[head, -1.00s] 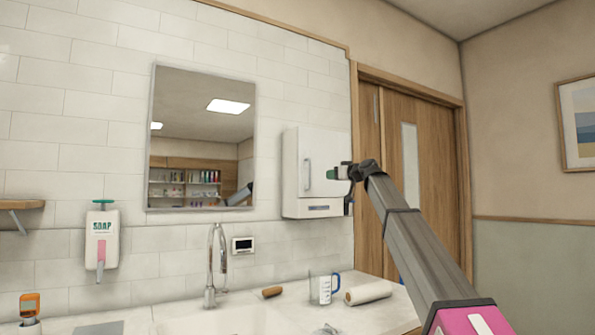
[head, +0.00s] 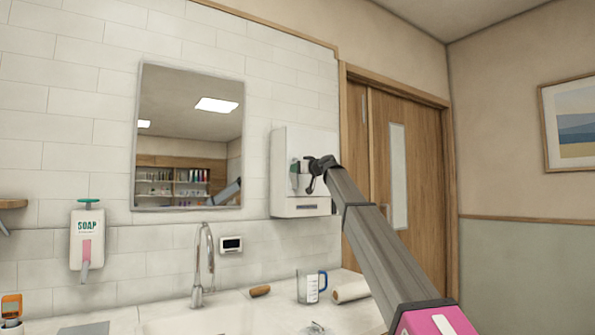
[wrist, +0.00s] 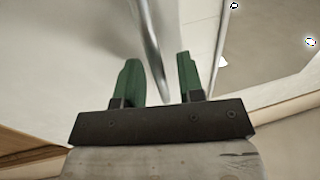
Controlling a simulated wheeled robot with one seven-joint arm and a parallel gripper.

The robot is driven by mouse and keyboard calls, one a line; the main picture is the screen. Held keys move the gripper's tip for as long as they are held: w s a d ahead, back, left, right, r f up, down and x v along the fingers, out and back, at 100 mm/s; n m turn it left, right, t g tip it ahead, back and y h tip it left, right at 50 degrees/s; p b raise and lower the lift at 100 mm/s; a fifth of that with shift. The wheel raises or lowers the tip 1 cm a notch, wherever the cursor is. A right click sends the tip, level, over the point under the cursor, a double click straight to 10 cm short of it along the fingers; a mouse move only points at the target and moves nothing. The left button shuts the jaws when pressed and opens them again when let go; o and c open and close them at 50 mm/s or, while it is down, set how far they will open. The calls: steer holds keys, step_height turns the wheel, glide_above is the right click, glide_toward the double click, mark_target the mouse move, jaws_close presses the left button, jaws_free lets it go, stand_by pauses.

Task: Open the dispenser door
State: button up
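The white dispenser (head: 285,145) is mounted on the tiled wall, right of the mirror. Its door looks shut. The vertical handle is mostly hidden behind my gripper in the head view. My gripper (head: 300,174) is at the front of the dispenser, at the handle's height. In the wrist view my gripper (wrist: 160,85) has its two green fingers apart. The metal handle bar (wrist: 152,45) runs down between them, with gaps visible on both sides. I cannot tell whether it touches either finger.
A mirror (head: 190,140) hangs left of the dispenser, and a soap dispenser (head: 87,238) farther left. Below are a faucet (head: 203,265), a measuring jug (head: 310,287) and a paper roll (head: 350,290) on the counter. A wooden door (head: 420,190) stands to the right.

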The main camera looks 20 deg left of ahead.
steer(key=shift+w+a, duration=0.1)
steer(key=shift+a, duration=0.05)
jaws_close()
